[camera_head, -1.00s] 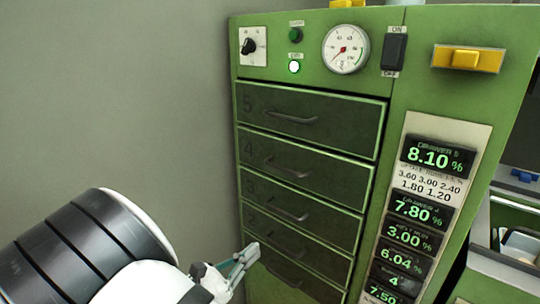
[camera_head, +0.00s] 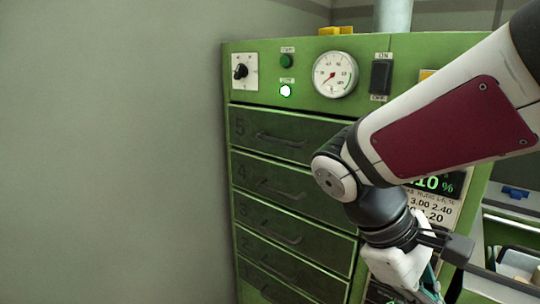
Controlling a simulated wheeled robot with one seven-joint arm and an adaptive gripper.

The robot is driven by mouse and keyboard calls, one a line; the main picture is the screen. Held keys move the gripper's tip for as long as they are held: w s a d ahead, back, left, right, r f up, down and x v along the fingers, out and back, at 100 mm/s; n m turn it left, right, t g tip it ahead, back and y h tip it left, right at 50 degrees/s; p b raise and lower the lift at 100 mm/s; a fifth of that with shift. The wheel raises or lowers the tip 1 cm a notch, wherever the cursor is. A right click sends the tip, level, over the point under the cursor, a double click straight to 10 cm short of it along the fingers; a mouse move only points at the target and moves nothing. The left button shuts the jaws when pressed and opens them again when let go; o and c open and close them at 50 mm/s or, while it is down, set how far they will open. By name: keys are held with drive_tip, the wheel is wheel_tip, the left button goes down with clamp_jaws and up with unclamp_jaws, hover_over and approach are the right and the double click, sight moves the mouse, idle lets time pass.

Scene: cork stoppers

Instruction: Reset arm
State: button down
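My gripper (camera_head: 428,292) is at the bottom right of the head view, in front of the cabinet's right side. It points downward, and its fingertips are partly cut off by the lower frame edge, so I cannot tell whether it is open or shut. My arm reaches in from the upper right and hides much of the display panel (camera_head: 438,205). The green cabinet (camera_head: 310,46) stands behind, its drawers (camera_head: 280,137) looking shut. I see nothing held in the visible part of the gripper.
The cabinet's top strip has a dial (camera_head: 335,75), a knob (camera_head: 240,71), a lit green-white lamp (camera_head: 285,91) and a black switch (camera_head: 381,77). A bare grey wall (camera_head: 110,150) fills the left. A bench with a container (camera_head: 520,263) and a blue item (camera_head: 515,192) is at right.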

drive_tip(key=s+a+m+t+y, duration=0.3)
drive_tip(key=s+m+y, duration=0.45)
drive_tip(key=s, duration=0.45)
wheel_tip(320, 180, up, 20)
drive_tip(key=t+p, duration=0.3)
drive_tip(key=p, duration=1.5)
drive_tip(key=shift+r+h, duration=0.25)
drive_tip(key=shift+h, duration=0.1)
